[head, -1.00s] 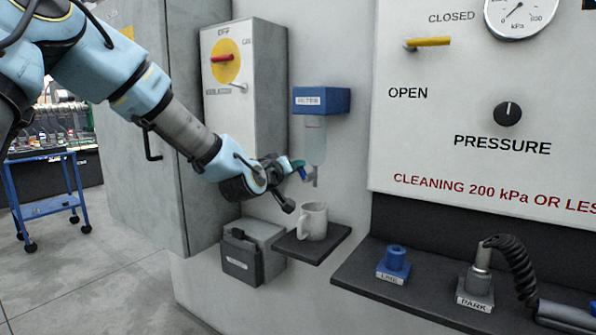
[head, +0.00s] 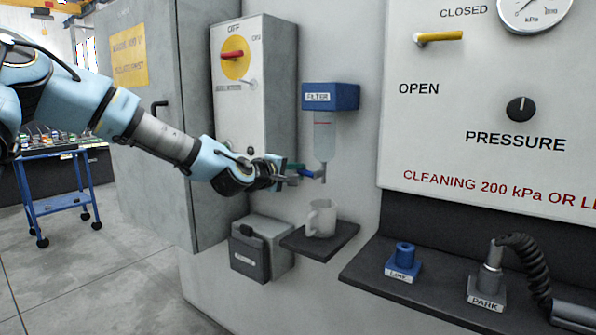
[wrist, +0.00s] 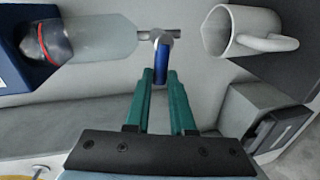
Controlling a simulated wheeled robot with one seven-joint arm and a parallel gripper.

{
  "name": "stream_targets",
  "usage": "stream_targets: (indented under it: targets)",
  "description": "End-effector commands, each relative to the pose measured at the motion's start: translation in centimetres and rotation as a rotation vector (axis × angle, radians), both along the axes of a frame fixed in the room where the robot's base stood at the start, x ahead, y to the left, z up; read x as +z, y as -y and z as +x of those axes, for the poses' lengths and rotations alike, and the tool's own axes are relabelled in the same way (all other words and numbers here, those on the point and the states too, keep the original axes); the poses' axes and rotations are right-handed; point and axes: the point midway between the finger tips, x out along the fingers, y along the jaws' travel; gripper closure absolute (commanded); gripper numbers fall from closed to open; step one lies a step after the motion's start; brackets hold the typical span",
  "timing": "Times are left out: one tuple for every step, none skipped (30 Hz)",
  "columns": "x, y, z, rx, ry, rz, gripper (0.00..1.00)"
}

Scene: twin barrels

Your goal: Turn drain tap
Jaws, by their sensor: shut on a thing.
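The filter (head: 330,97) is a blue block on the wall with a clear bowl (head: 324,137) hanging under it. The drain tap's blue lever (head: 307,173) is at the bowl's lower end and points toward my gripper. My gripper (head: 287,168) comes from the left, and its green fingers are shut on the lever. In the wrist view the fingers (wrist: 161,78) close around the blue lever (wrist: 161,58), beside the metal spout (wrist: 157,33). A white mug (head: 321,218) stands upright on the dark shelf (head: 337,237) below the tap; it also shows in the wrist view (wrist: 232,28).
A grey box with a dark front (head: 248,255) is left of the shelf. The cabinet with the red-handled switch (head: 232,55) rises close behind my arm. The pressure panel (head: 460,100) is at right, above a ledge holding a blue holder (head: 403,258) and a hose fitting (head: 491,262).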

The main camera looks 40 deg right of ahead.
Motion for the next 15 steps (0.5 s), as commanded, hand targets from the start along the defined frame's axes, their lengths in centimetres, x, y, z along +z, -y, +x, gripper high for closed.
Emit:
stream_targets:
  targets:
    - [-0.19, -0.04, 0.11, 0.001, -0.024, -0.007, 1.00]
    - [-0.25, -0.04, 0.11, 0.002, -0.037, -0.010, 1.00]
    - [-0.30, -0.03, 0.12, 0.002, -0.053, -0.014, 1.00]
    - [-0.33, -0.04, 0.13, 0.002, -0.064, -0.017, 1.00]
    - [-0.36, -0.04, 0.12, 0.002, -0.073, -0.019, 1.00]
    - [-0.42, -0.04, 0.13, 0.001, -0.085, -0.022, 1.00]
    - [-0.44, -0.04, 0.13, 0.001, -0.091, -0.024, 1.00]
    - [-0.48, -0.04, 0.14, 0.002, -0.098, -0.025, 1.00]
    - [-0.50, -0.05, 0.15, 0.001, -0.105, -0.027, 1.00]
    - [-0.52, -0.04, 0.15, 0.001, -0.109, -0.028, 1.00]
    - [-0.54, -0.04, 0.14, 0.002, -0.111, -0.028, 1.00]
    - [-0.55, -0.05, 0.14, 0.001, -0.115, -0.029, 1.00]
    - [-0.55, -0.04, 0.13, 0.001, -0.117, -0.030, 1.00]
    - [-0.56, -0.05, 0.13, 0.001, -0.119, -0.030, 1.00]
    - [-0.56, -0.03, 0.13, 0.001, -0.120, -0.031, 1.00]
